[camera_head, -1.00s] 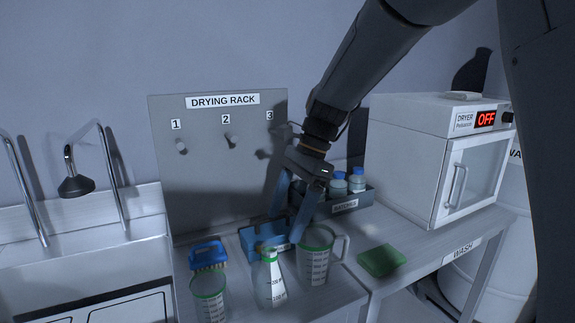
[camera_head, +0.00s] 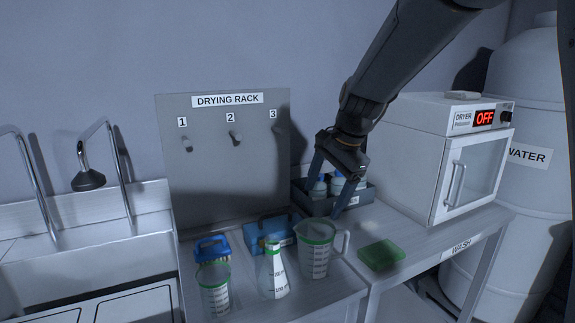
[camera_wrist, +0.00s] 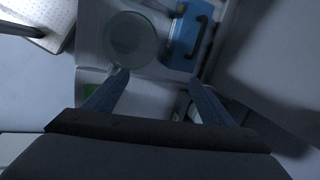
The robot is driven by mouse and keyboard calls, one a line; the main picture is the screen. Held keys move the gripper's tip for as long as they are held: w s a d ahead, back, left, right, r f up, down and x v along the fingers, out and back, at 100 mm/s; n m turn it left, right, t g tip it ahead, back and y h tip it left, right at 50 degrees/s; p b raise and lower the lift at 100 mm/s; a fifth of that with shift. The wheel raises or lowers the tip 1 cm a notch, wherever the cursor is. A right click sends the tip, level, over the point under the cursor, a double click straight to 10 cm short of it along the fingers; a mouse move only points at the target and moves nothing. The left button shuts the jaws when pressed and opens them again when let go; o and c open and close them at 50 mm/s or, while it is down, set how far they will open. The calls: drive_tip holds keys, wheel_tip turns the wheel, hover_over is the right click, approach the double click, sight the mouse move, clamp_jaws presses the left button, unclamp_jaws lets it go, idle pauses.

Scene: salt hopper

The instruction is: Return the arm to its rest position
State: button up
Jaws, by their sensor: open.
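My gripper (camera_head: 325,187) hangs from the arm above the back of the wash bench, in front of the bottle tray. Its two blue-grey fingers point down and are spread apart, with nothing between them. In the wrist view the open fingers (camera_wrist: 158,90) show over the bench. A round vessel rim (camera_wrist: 135,38), likely the measuring jug, and a blue caddy with a dark handle (camera_wrist: 190,38) lie beyond them. In the head view the green-rimmed measuring jug (camera_head: 317,256) stands below the gripper, apart from it.
A flask (camera_head: 273,275), a beaker (camera_head: 214,290), a blue brush (camera_head: 211,248) and a green sponge (camera_head: 381,255) are on the bench. The bottle tray (camera_head: 321,207), dryer (camera_head: 425,165) and drying rack (camera_head: 225,160) stand close around. A sink is left, a water tank (camera_head: 525,190) right.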

drive_tip(key=w+d+r+n+t+h+b, duration=0.1)
drive_tip(key=w+d+n+t+h, duration=0.15)
drive_tip(key=d, duration=0.55)
drive_tip(key=w+d+r+n+t+h+b, duration=0.1)
drive_tip(key=w+d+n+t, duration=0.15)
drive_tip(key=d, duration=0.55)
drive_tip(key=s+a+f+n+g, duration=0.1)
drive_tip(key=s+f+n+g, duration=0.1)
drive_tip(key=s+f, duration=0.3)
drive_tip(key=s+a+f+n+g+p, duration=0.1)
drive_tip(key=s+f, duration=0.5)
drive_tip(key=s, duration=0.8)
drive_tip(key=s+a+f+n+g+p, duration=0.1)
drive_tip(key=s+a+f+n+g, duration=0.2)
drive_tip(key=s+f, duration=0.3)
drive_tip(key=s+g, duration=0.1)
drive_tip(key=s, duration=0.2)
drive_tip(key=shift+s+a+y, duration=0.25)
drive_tip(key=shift+s+y, duration=0.1)
